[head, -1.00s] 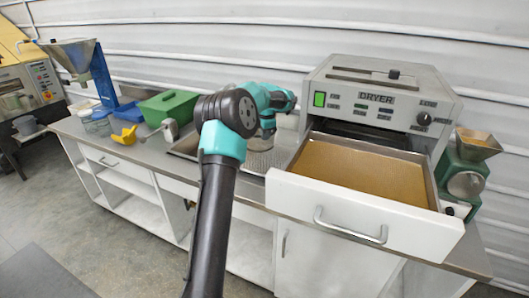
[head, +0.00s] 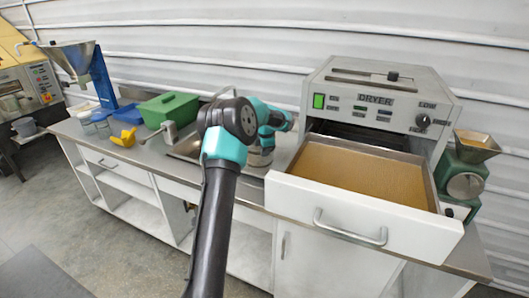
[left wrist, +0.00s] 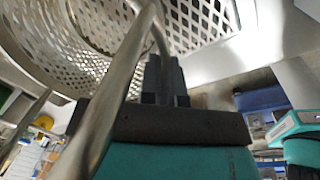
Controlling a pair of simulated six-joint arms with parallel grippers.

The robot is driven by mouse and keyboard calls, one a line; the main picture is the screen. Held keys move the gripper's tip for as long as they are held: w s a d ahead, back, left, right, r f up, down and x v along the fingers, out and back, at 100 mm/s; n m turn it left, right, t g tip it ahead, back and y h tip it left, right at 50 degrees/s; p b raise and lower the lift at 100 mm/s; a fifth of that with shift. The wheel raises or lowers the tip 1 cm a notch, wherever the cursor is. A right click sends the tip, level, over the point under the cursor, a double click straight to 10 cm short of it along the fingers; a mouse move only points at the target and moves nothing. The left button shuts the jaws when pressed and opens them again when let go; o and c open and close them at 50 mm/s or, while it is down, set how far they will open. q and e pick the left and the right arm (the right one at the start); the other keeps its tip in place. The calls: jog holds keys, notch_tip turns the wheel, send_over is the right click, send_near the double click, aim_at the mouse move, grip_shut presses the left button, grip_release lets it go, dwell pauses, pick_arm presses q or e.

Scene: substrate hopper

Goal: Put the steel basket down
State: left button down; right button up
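The steel basket (left wrist: 95,35) has perforated mesh walls and a thin bent metal handle (left wrist: 118,85); it fills the top of the left wrist view. In the head view the basket (head: 262,158) is mostly behind my arm, low at the counter between the sink and the open drawer. I cannot tell whether its base touches the counter. My left gripper (left wrist: 165,75) has its fingers close together at the handle and appears shut on it.
The dryer (head: 375,100) stands to the right, its drawer (head: 340,212) pulled out and holding brown material. The sink (head: 186,147) is left of the basket. A green box (head: 168,108), a yellow scoop (head: 124,138) and a blue-framed hopper (head: 72,58) stand farther left.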

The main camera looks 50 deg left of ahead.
pick_arm(q)
jog(key=shift+f, duration=0.1)
jog(key=c, duration=1.3)
grip_release()
jog(key=shift+c, duration=0.2)
notch_tip(320, 180, up, 12)
jog(key=d, duration=0.1)
jog(key=shift+s+d, duration=0.15)
jog(key=shift+s, duration=0.15)
